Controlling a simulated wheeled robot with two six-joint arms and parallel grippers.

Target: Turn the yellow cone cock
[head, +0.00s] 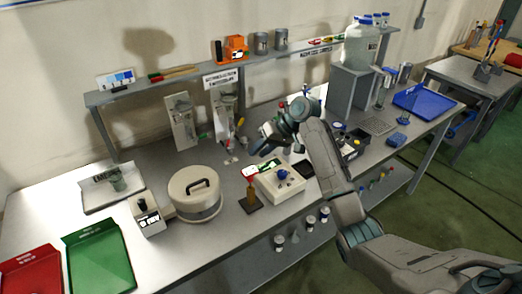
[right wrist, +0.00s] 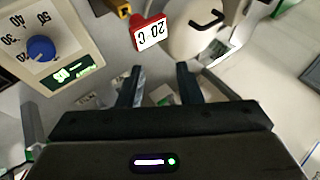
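A small yellow part (head: 241,121), which may be the yellow cone cock, shows by the upright apparatus panel (head: 224,104) under the shelf. It is too small to make out its shape or which way it points. My right gripper (head: 257,146) is over the bench, to the right of and a little nearer than this part, and apart from it. In the right wrist view its two fingers (right wrist: 159,84) are spread with nothing between them. I cannot make out the cock in that view. My left gripper is not in view.
A hotplate with a blue knob (head: 283,174) and a stand with a red 20 C sign (head: 250,173) are below my right gripper. A round lidded pot (head: 195,194) stands to the left. A shelf (head: 190,78) runs above. Green (head: 98,262) and red (head: 30,278) trays lie front left.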

